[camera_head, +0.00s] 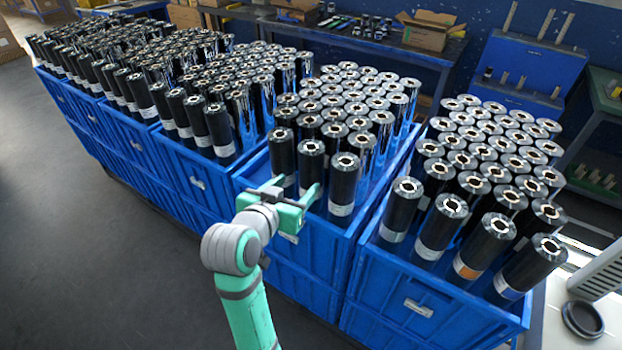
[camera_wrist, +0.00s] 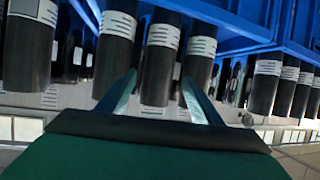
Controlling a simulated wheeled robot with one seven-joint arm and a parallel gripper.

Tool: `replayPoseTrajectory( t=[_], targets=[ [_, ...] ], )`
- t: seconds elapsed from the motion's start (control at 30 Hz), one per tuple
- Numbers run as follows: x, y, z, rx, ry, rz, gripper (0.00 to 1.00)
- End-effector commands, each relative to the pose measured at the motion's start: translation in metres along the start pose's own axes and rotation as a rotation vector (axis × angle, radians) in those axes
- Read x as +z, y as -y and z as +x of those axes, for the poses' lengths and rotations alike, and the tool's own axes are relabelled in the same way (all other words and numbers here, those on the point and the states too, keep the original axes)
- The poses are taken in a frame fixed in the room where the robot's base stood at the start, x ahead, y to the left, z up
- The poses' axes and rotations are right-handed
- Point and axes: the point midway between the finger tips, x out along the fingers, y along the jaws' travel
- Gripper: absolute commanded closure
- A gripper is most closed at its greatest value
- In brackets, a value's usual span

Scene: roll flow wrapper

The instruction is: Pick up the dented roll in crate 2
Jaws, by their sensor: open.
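Dark rolls with silvery, hollow-cored tops stand packed in blue crates. My gripper (camera_head: 293,189) is at the front edge of the middle-right crate (camera_head: 310,258), facing its front row. In the wrist view the open fingers (camera_wrist: 160,80) point at the front rolls, with one dark, white-labelled roll (camera_wrist: 158,62) between them in the picture. I cannot tell whether the fingers reach around it; no grip shows. The nearby front rolls include a middle one (camera_head: 311,160) and a right one (camera_head: 343,182). No dent or crate number is readable, so I cannot tell which roll is dented.
Another blue crate (camera_head: 417,308) of rolls stands close on the right, with some leaning rolls and one orange label (camera_head: 466,269). More full crates run to the left. A workbench (camera_head: 375,42) is behind. The grey floor (camera_head: 95,240) at front left is clear.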

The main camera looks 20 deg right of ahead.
Motion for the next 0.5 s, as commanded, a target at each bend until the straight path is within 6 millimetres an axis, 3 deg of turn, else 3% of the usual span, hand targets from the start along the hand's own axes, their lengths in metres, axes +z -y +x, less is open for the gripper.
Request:
replayPoseTrajectory(
  t=[0.17,0.5],
  targets=[
    [-0.009,-0.001,0.002,0.014,0.015,0.029,0.41],
    [-0.008,-0.002,0.047,0.015,0.016,0.03,0.41]
  ],
)
